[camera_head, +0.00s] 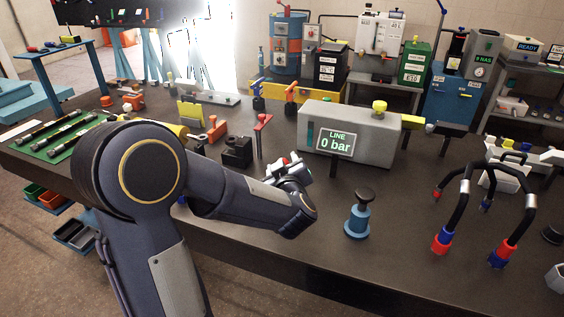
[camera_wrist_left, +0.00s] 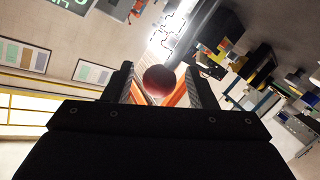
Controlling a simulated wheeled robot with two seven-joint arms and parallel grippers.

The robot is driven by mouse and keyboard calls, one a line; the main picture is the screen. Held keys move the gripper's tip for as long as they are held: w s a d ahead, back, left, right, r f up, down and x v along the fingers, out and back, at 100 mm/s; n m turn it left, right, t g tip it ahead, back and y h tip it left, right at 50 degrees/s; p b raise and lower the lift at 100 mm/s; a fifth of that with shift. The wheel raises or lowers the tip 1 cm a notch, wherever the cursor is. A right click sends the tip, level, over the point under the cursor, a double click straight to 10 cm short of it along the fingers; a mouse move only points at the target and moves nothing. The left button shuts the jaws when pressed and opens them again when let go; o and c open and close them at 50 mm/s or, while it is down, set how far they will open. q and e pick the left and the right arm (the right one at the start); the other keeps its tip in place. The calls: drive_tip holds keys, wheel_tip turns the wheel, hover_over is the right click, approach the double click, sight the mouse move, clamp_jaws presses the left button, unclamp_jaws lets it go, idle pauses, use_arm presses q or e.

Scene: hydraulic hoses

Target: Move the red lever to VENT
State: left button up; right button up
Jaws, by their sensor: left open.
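My left gripper (camera_head: 288,170) is over the middle of the bench, in front of the grey line block, partly hidden by my forearm. In the left wrist view its two dark fingers (camera_wrist_left: 160,88) are apart. A round red knob (camera_wrist_left: 158,80) shows between them, with orange strips on both sides; I cannot tell whether it touches either finger. An upright lever with a red top (camera_head: 263,120) stands behind the gripper, beside a black block. I cannot tell whether it is the knob in the wrist view. No VENT marking is readable. My right gripper is not in view.
The grey line block (camera_head: 348,137) has a display reading 0 bar and a yellow knob (camera_head: 379,106). A blue bottle-like part (camera_head: 358,217) stands nearer. Black hoses (camera_head: 457,212) with red and blue ends stand at right.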

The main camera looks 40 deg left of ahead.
use_arm(q)
drive_tip(key=v, duration=0.5)
drive_tip(key=shift+s+d, duration=0.15)
drive_tip(key=shift+s, duration=0.1)
drive_tip(key=s+d+r+m+h+p, duration=0.25)
drive_tip(key=s+d+m+h, duration=0.5)
drive_tip(key=d+h, duration=0.55)
drive_tip(key=s+f+m+g, duration=0.2)
drive_tip(key=s+f+g, duration=0.1)
drive_tip(key=s, duration=0.4)
drive_tip(key=s+f+m+g+h, duration=0.1)
drive_tip(key=s+f+m+g, duration=0.1)
drive_tip(key=s, duration=0.6)
drive_tip(key=shift+a+f+g, duration=0.3)
drive_tip(key=shift+f+g, duration=0.05)
drive_tip(key=shift+g, duration=0.45)
